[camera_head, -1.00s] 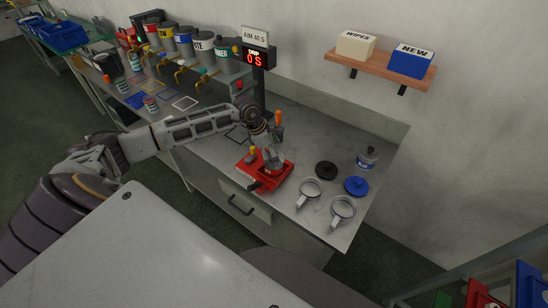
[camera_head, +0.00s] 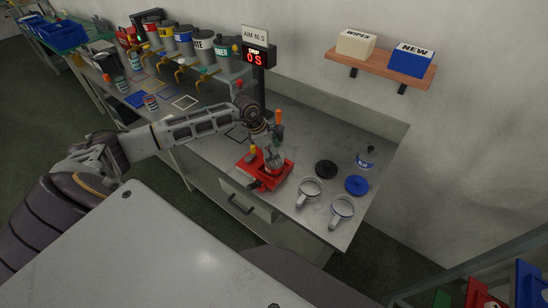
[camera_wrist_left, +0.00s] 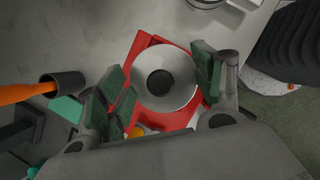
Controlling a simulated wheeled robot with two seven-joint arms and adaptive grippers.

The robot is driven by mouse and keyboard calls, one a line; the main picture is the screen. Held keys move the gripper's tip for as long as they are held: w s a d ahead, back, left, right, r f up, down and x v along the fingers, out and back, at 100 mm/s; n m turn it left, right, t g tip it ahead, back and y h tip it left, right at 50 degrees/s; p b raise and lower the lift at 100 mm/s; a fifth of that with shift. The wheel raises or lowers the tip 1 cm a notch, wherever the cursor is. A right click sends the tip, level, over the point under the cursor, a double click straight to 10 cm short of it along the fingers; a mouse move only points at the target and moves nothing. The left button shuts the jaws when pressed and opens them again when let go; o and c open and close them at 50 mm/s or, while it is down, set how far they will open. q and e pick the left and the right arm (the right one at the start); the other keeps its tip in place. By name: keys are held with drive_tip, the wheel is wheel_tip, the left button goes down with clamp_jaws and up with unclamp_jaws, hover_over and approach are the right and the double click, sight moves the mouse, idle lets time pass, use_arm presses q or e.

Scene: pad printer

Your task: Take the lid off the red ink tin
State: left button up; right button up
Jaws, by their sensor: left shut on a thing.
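My left gripper (camera_head: 268,166) reaches down over a red device (camera_head: 283,178) on the bench. In the left wrist view, the gripper's green-padded fingers (camera_wrist_left: 165,86) are shut on a round silver piece (camera_wrist_left: 178,94) with a dark round centre. Red (camera_wrist_left: 142,44) shows beneath that piece. The fingers hide part of its sides. I cannot tell whether it is lifted. My right gripper is out of view.
Two handled cups (camera_head: 310,190), (camera_head: 342,208) stand right of the red device. A black disc (camera_head: 326,169), a blue disc (camera_head: 357,185) and a blue-banded container (camera_head: 367,158) are nearby. An orange-handled tool (camera_head: 278,118) and a display post (camera_head: 258,57) stand behind.

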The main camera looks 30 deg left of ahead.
use_arm(q)
drive_tip(key=shift+r, duration=0.15)
drive_tip(key=shift+c, duration=0.4)
drive_tip(key=shift+r, duration=0.2)
drive_tip(key=c, duration=0.5)
drive_tip(key=shift+r, duration=0.4)
clamp_jaws()
wheel_tip(320, 180, up, 7)
drive_tip(key=shift+f+b, duration=0.1)
drive_tip(key=shift+b, duration=0.8)
drive_tip(key=shift+r, duration=0.85)
